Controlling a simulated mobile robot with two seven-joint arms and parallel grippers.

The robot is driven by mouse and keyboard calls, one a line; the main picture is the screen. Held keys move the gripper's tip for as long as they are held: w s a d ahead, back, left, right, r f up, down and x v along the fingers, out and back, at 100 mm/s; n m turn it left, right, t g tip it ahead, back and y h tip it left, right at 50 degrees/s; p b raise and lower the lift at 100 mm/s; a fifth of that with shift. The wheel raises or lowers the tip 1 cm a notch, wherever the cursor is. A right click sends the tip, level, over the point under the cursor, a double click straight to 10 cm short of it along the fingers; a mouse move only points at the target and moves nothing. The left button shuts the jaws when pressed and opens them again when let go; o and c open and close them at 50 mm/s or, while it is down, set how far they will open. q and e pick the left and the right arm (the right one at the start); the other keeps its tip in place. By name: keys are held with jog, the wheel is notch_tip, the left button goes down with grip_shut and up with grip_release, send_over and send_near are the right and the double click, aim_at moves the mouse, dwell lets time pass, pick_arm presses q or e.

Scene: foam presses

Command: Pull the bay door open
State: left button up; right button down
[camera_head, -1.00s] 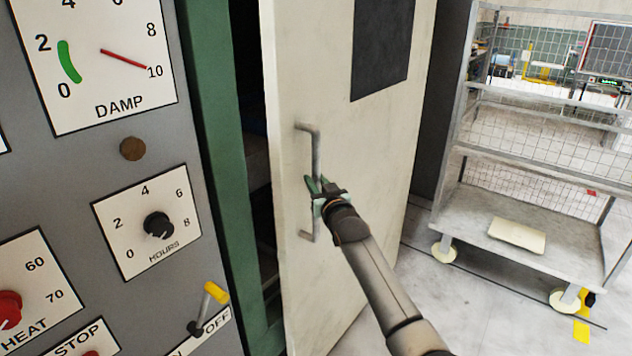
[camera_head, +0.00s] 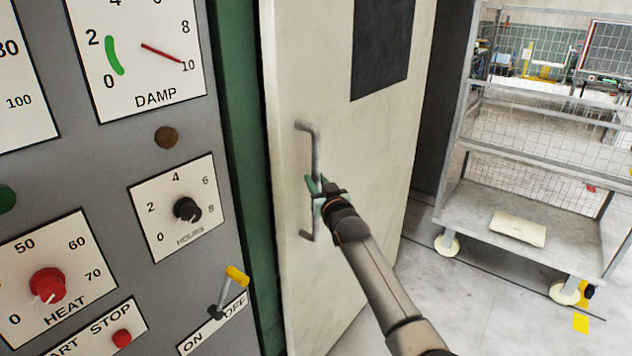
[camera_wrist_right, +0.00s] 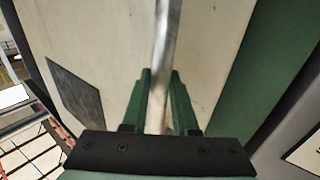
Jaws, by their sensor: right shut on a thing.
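The bay door (camera_head: 375,150) is a pale off-white panel with a dark rectangle (camera_head: 381,45) high on it. Its left edge stands in front of the green frame (camera_head: 240,120), and no dark opening shows between them. How far it stands from the frame I cannot tell. The door's grey bar handle (camera_head: 309,133) is upright near that edge. My right gripper (camera_head: 315,187) is shut around the middle of the handle. In the right wrist view the handle (camera_wrist_right: 166,35) runs between its green fingers (camera_wrist_right: 160,85). My left gripper is not in view.
A grey control panel (camera_head: 110,190) with dials and a yellow-tipped lever (camera_head: 236,275) stands close on the left. A wire-mesh cart (camera_head: 560,235) on wheels, with a pale slab (camera_head: 518,228) on its low shelf, stands right of the door. Some floor (camera_head: 440,305) between them is clear.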

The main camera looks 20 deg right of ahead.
jog(key=shift+a, duration=0.1)
jog(key=c, duration=0.7)
grip_release()
jog(key=shift+s+d, duration=0.15)
jog(key=shift+s, duration=1.9)
jog(key=shift+s+d, duration=0.2)
jog(key=shift+s, duration=1.9)
jog(key=shift+s+d, duration=0.15)
jog(key=shift+s, duration=1.9)
jog(key=s+a+f+n+g, duration=0.1)
jog(key=s+f+g, duration=0.2)
jog(key=s+f, duration=0.95)
jog(key=s+a+f+g, duration=0.1)
jog(key=s+f+g, duration=0.2)
jog(key=s+f, duration=0.9)
jog(key=s+f+g, duration=0.1)
jog(key=s+f, duration=0.2)
jog(key=s+f+g, duration=0.1)
jog(key=s+f, duration=0.2)
jog(key=s, duration=0.1)
jog(key=s+a+f+y, duration=0.1)
jog(key=s+f, duration=0.1)
jog(key=s, duration=0.1)
jog(key=shift+s+f+g, duration=0.3)
jog(key=shift+f+g, duration=0.1)
